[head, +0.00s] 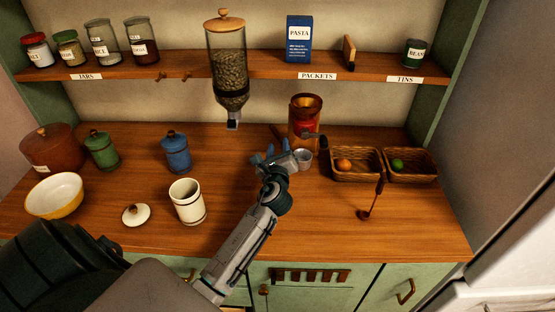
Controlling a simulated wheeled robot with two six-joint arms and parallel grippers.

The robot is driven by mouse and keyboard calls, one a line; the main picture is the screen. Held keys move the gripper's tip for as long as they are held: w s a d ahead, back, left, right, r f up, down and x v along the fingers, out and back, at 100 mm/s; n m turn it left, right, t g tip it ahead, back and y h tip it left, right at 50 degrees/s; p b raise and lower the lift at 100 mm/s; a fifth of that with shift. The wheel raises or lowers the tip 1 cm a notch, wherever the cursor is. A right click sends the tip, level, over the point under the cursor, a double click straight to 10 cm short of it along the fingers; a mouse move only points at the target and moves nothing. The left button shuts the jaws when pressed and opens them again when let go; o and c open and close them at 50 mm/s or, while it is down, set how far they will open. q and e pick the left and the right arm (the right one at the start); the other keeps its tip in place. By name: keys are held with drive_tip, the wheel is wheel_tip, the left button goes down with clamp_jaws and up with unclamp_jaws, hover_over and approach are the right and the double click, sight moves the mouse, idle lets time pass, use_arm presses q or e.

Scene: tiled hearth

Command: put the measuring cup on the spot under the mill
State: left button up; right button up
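The measuring cup (303,156) is a small grey metal cup at the front foot of the mill. It looks upright, with its mouth facing up. The mill (305,112) is a brown and red body with an open bowl top and a dark arm at its right side. My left gripper (270,153) is just left of the cup, its blue fingers spread apart with nothing seen between them. I cannot tell whether it touches the cup. The spot under the mill is not clearly visible. My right gripper is not in view.
Two wicker baskets (357,176) stand right of the mill, with a dark long-handled tool (369,207) in front. A blue canister (176,155) and white canister (187,207) stand left. A grain dispenser (228,75) hangs at the shelf. The front right counter (415,225) is clear.

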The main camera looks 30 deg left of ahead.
use_arm(q)
drive_tip(key=v, duration=0.5)
drive_tip(key=shift+b, duration=0.3)
idle(0.4)
